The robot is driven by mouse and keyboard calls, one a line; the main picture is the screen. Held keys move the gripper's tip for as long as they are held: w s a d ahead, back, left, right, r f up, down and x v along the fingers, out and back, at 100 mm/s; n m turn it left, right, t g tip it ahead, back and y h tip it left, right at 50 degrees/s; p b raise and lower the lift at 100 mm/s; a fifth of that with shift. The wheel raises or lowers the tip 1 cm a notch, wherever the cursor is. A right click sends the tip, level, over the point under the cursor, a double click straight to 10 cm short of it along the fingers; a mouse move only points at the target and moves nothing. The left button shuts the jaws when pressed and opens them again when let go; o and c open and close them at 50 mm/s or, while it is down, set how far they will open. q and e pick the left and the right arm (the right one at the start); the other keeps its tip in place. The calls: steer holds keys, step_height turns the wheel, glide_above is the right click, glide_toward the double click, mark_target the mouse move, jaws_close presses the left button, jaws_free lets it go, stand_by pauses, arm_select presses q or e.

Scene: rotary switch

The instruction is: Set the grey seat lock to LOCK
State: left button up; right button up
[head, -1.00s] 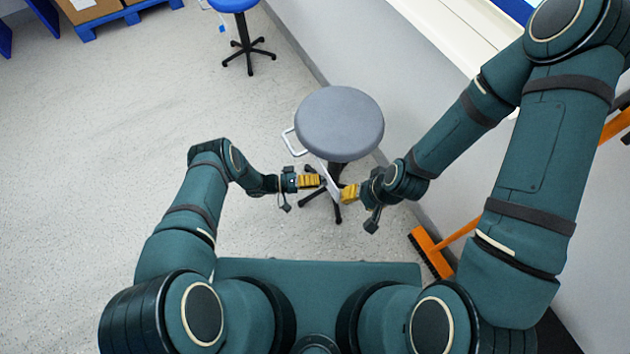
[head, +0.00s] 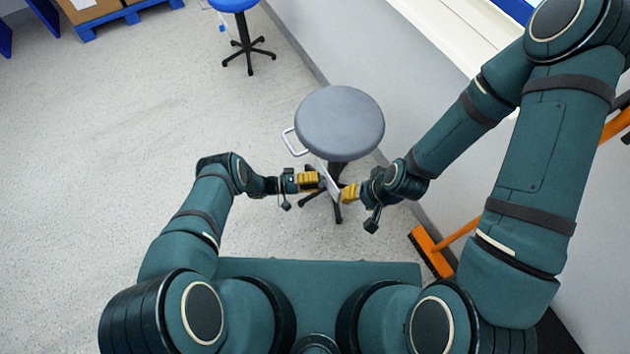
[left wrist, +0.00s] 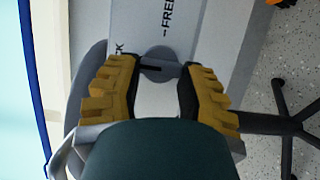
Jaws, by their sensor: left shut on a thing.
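The grey seat lock is a round dial (left wrist: 158,54) on a light grey plate (left wrist: 215,40) in the left wrist view. "FREE" and the end of a second word, "CK", are printed on the plate. My left gripper (head: 318,180) has its yellow fingers on either side of the dial's grip and is shut on it; the fingers also show in the left wrist view (left wrist: 160,80). In the head view the plate (head: 329,184) stands under the grey stool seat (head: 340,122). My right gripper (head: 343,193) is at the plate's right side; its fingertips are too small to judge.
The stool has a white side handle (head: 289,141) close above my left gripper. A wall is to the right. An orange broom (head: 432,250) leans near my right arm. A blue stool (head: 240,20) stands farther back. The floor at left is clear.

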arm_select(q)
steer(key=o, duration=1.2)
steer(key=shift+d, duration=0.1)
steer(key=s+a, duration=0.1)
steer(key=a, duration=1.1)
steer(key=shift+s, duration=0.25)
